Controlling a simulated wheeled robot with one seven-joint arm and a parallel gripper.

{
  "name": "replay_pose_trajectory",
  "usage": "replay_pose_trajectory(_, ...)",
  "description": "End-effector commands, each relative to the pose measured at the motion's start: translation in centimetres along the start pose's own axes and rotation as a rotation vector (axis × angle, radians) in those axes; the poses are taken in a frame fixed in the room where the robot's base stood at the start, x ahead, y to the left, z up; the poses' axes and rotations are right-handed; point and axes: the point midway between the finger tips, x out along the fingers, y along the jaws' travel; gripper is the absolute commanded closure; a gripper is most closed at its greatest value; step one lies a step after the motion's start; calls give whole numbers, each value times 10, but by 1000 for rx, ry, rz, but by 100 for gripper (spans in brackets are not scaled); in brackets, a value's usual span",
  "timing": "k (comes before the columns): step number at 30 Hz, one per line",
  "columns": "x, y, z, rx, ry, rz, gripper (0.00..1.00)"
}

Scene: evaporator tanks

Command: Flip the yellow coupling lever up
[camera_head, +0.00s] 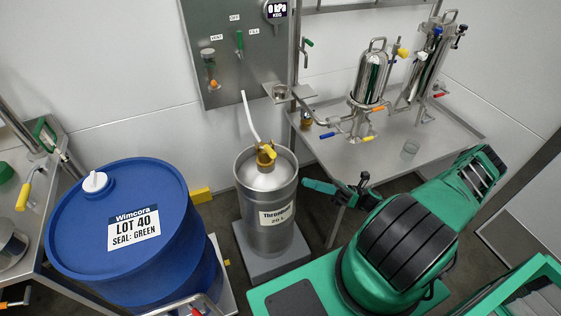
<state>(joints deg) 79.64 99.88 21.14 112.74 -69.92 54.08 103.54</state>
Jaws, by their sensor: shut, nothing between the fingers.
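The steel keg (267,205) stands on a grey block, with a brass coupling (264,158) on its top. The small yellow coupling lever (270,151) is at the coupling's upper right side; it is too small to tell its exact angle. A white hose (250,118) rises from the coupling towards the wall panel. My gripper (308,184) is shut and empty, just right of the keg's upper rim and below the lever in the picture. It points left, apart from the lever; whether it touches the keg is unclear.
A blue drum (125,235) stands left of the keg. A steel table (420,145) with filter housings (371,78) and colored valve levers is at the back right. The wall panel (240,45) with a green valve is behind the keg. A small shelf (279,92) juts out above it.

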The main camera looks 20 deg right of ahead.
Motion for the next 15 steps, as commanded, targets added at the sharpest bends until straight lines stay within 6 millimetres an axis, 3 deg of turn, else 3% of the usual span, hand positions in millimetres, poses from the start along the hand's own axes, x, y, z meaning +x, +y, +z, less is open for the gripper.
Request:
replay_pose_trajectory(8,5,-2,4,8,-65,-5,100)
replay_pose_trajectory(15,41,-2,6,10,-62,-2,100)
